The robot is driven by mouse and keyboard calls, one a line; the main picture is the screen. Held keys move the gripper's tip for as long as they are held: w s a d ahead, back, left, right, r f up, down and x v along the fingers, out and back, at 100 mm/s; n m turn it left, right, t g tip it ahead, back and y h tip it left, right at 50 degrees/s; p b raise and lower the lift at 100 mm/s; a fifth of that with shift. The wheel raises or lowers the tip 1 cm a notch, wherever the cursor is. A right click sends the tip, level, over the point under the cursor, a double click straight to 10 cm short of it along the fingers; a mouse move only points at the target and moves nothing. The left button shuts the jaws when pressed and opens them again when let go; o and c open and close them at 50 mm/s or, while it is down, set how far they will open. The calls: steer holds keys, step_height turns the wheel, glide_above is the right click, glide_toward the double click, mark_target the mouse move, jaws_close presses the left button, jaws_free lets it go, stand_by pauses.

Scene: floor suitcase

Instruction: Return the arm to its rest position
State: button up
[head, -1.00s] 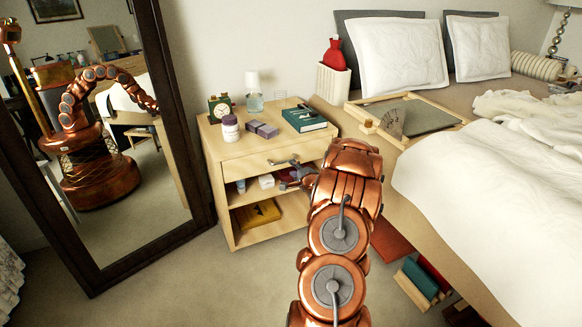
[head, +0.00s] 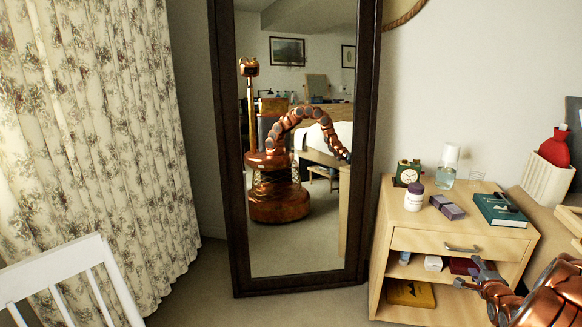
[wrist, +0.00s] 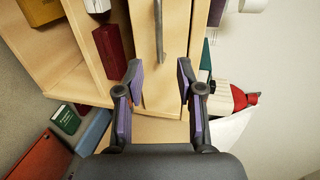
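My gripper (head: 472,272) is in front of the nightstand at the lower right of the head view, with the copper arm running out of frame. In the wrist view my gripper (wrist: 159,68) is open, its two purple-padded fingers apart with nothing held between them. The nightstand drawer handle (wrist: 158,25) shows beyond the fingertips, apparently clear of them. In the head view the handle (head: 462,248) is just above the gripper, and the drawer looks closed. My arched arm also shows reflected in the mirror (head: 300,262).
The nightstand (head: 405,238) bears a clock (head: 408,174), a white jar (head: 414,197), a purple box (head: 446,207) and a green book (head: 500,210). Its shelves hold small things. A white chair back (head: 60,265) stands at lower left, before the curtain (head: 100,130). Some carpet (head: 210,290) is clear.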

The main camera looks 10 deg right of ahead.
steer(key=w+a+r+n+g+y+p, duration=0.1)
steer(key=w+a+r+n+g+p, duration=0.2)
steer(key=a+r, duration=0.35)
steer(key=w+a+r+n+g+y+p, duration=0.1)
steer(key=a+r+n+p, duration=0.1)
steer(key=a+r+p, duration=0.45)
steer(key=s+a+r+n+g+y+p, duration=0.1)
steer(key=s+a+r+n+g+p, duration=0.15)
steer(key=a+r, duration=0.5)
steer(key=s+a+r+n+g+p, duration=0.1)
steer(key=s+a+r+n+p, duration=0.3)
steer(key=a+r, duration=0.3)
steer(key=s+a+r+n+g+y+p, duration=0.1)
steer(key=s+a+r+n+g+p, duration=0.1)
steer(key=s+a+r+p, duration=0.3)
steer(key=s+a+r+n+g+y+p, duration=0.1)
steer(key=s+a+r+n+g+p, duration=0.2)
steer(key=s+a, duration=0.9)
steer(key=s+a+r+n+g+y+p, duration=0.1)
steer(key=s+a+r+n+g+p, duration=0.2)
steer(key=s, duration=1.4)
steer(key=a+r+n+p, duration=0.3)
steer(key=a+r+p, duration=0.1)
steer(key=a+r, duration=0.2)
steer(key=shift+a+r, duration=0.2)
steer(key=shift+r, duration=0.65)
steer(key=shift+g, duration=0.25)
